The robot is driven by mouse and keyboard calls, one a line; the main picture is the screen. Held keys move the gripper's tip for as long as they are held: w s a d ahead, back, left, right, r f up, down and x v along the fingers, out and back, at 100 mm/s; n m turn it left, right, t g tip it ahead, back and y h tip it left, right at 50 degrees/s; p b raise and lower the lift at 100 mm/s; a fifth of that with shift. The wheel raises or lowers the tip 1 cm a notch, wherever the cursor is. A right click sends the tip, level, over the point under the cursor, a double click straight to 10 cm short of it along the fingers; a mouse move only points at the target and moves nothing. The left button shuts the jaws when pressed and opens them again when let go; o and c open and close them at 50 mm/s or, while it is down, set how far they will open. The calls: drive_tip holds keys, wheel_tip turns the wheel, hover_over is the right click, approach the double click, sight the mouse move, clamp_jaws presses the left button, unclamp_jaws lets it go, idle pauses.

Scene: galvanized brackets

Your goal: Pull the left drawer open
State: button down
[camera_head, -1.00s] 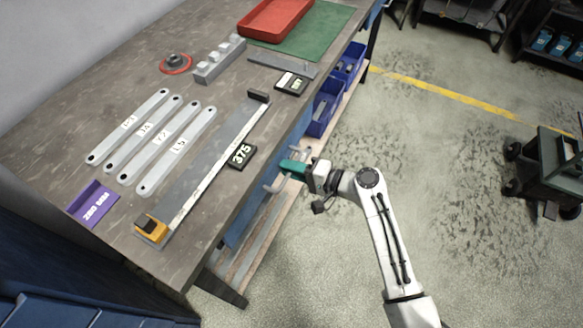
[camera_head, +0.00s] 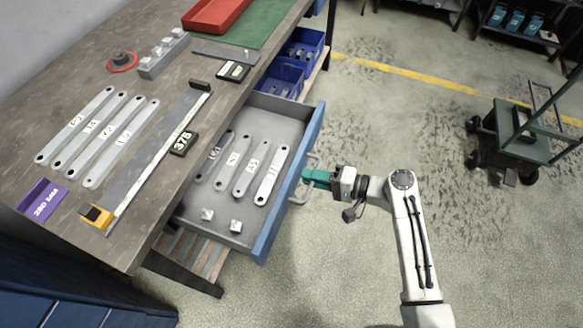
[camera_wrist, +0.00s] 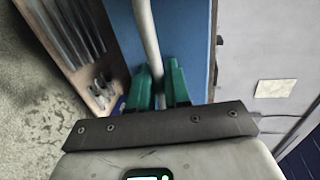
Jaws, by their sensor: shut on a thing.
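The left drawer (camera_head: 268,240) stands pulled out from under the workbench, with a blue front and a grey inside. It holds several flat galvanized brackets (camera_head: 270,176) with labels and two small metal blocks (camera_head: 236,226). Its light metal bar handle (camera_head: 303,196) is on the outer face. My gripper (camera_head: 306,178) is at the handle with its green fingers shut on it. In the wrist view the handle bar (camera_wrist: 147,35) runs between the two green fingers (camera_wrist: 158,85), in front of the blue drawer front (camera_wrist: 185,40).
The workbench top (camera_head: 60,210) carries several labelled brackets (camera_head: 122,130), a measuring rail (camera_head: 150,160) and a red tray (camera_head: 215,12). Blue bins (camera_head: 282,78) sit beyond the drawer. A cart (camera_head: 520,145) stands at the right. The floor around my arm is clear.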

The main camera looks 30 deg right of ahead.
drive_tip(key=f+v, duration=0.1)
drive_tip(key=v, duration=0.7)
drive_tip(key=shift+s+d+f+p, duration=0.3)
drive_tip(key=shift+s+f+p, duration=0.1)
drive_tip(key=shift+s, duration=0.1)
drive_tip(key=c, duration=1.3)
unclamp_jaws()
drive_tip(key=shift+c, duration=0.2)
drive_tip(key=v, duration=1)
drive_tip(key=shift+s+d+b, duration=0.2)
drive_tip(key=shift+s+b, duration=0.1)
drive_tip(key=shift+b, duration=0.15)
